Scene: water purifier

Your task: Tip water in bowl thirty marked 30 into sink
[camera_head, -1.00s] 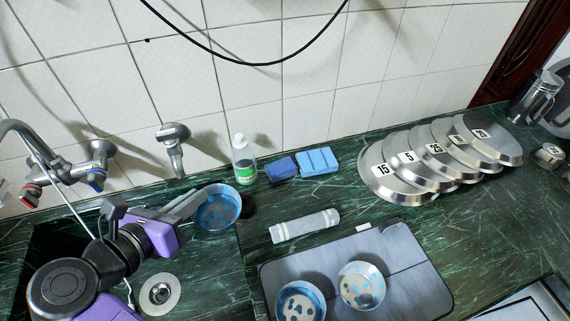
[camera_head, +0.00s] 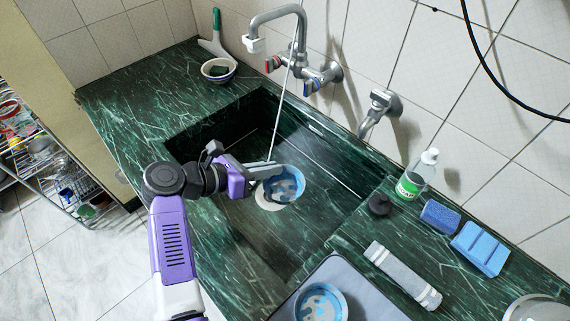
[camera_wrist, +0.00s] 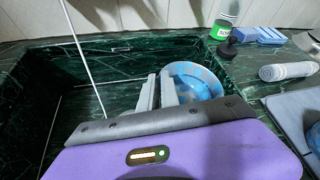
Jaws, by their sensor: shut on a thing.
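A blue-patterned bowl (camera_head: 285,184) is over the dark green sink (camera_head: 325,150), above the drain area. My gripper (camera_head: 266,171) is shut on the bowl's left rim. The bowl looks roughly upright, with its inside facing up; I cannot tell how much water it holds, and no number is readable on it. In the wrist view, the gripper's fingers (camera_wrist: 158,92) reach to the rim of the same bowl (camera_wrist: 203,84).
A tap (camera_head: 285,40) with a thin white line below it stands behind the sink. A soap bottle (camera_head: 415,178), sponges (camera_head: 480,247) and a grey-white roll (camera_head: 402,274) are at right. Another bowl (camera_head: 322,302) sits on a tray (camera_head: 360,285).

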